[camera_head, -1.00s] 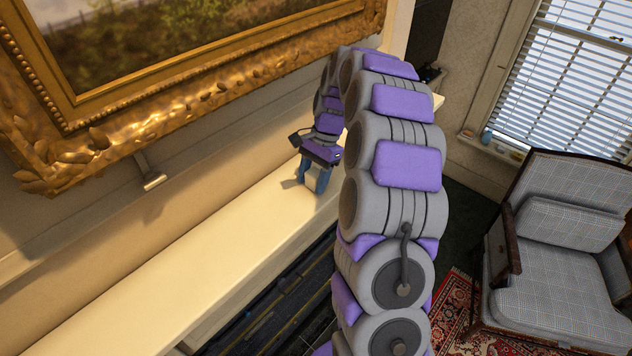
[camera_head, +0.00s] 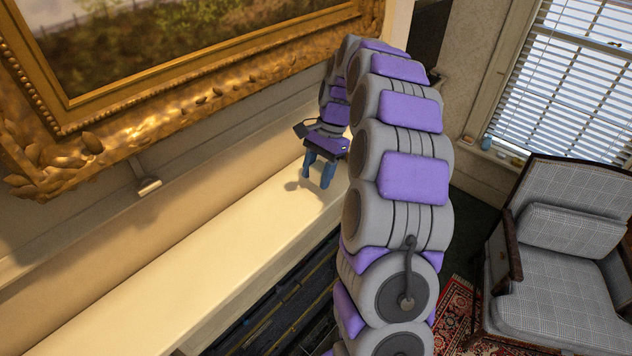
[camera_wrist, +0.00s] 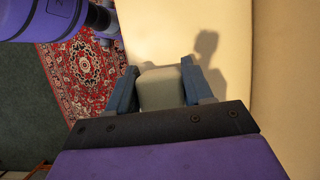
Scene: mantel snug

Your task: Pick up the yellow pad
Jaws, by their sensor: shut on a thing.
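The yellow pad (camera_wrist: 161,88) shows in the wrist view as a small, dull beige block with rounded edges. It sits between the two blue fingers of my gripper (camera_wrist: 162,85), which is shut on it. In the head view my gripper (camera_head: 320,172) points down over the pale mantel shelf (camera_head: 190,255), at the shelf's far part. The pad cannot be made out there. A shadow falls on the shelf beside the fingers.
A gilt picture frame (camera_head: 165,110) hangs on the wall above the shelf, left of my arm. A metal bracket (camera_head: 148,186) sticks out below it. A checked armchair (camera_head: 560,260) stands at right on a red patterned rug (camera_head: 455,315). The near shelf is clear.

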